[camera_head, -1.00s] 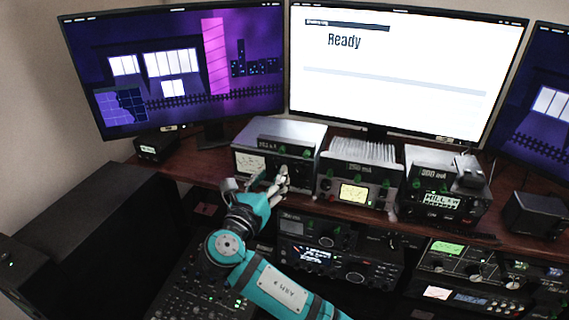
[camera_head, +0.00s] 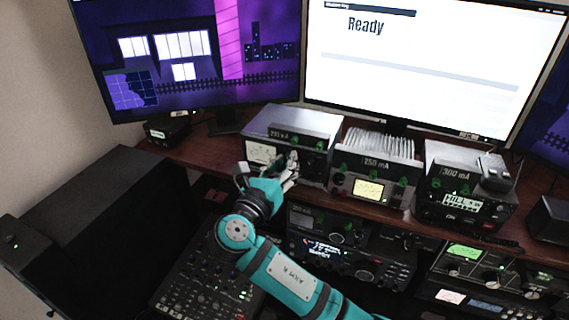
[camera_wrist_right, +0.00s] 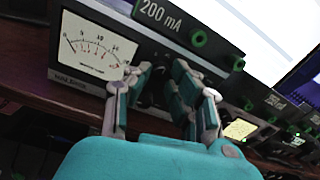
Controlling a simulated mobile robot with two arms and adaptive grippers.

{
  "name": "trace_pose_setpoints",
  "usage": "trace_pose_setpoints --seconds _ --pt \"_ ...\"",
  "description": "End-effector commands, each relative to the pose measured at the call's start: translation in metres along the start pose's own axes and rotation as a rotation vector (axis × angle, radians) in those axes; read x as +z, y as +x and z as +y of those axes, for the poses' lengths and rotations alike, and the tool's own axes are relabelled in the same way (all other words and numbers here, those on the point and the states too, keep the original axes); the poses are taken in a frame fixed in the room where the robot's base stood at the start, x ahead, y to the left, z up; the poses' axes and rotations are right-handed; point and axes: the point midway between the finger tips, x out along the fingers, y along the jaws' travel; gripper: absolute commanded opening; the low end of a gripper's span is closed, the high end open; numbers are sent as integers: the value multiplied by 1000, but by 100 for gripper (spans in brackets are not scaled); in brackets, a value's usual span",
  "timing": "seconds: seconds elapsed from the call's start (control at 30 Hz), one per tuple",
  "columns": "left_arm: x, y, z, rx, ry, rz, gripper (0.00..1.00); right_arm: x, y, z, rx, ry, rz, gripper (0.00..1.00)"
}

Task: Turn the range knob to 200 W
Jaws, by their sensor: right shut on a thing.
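The left tuner box (camera_head: 297,122) is a silver-topped unit with a dark front, a white meter and a label that reads about "200 mA". The wrist view shows its meter (camera_wrist_right: 92,47) and its label (camera_wrist_right: 160,14) more clearly. My right gripper (camera_head: 291,165) is at the front of this box, right of the meter. In the wrist view my right gripper (camera_wrist_right: 160,88) has its fingers on both sides of a dark knob (camera_wrist_right: 158,92) and is shut on it. The fingers hide most of the knob, so its pointer and scale cannot be read. My left gripper is not in view.
A finned box labelled "150 mA" (camera_head: 382,145) and a "300 mA" box (camera_head: 456,175) stand to the right on the wooden shelf. Radios (camera_head: 350,255) sit below.

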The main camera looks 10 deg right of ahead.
Motion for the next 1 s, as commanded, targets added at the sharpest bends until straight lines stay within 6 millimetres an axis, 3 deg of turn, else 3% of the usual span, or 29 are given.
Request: trace_pose_setpoints --seconds 0.37,1.0 --pt "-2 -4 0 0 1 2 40 1 0 0 0 51 4 0" --pt "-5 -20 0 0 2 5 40 1 0 0 4 519 25 0"
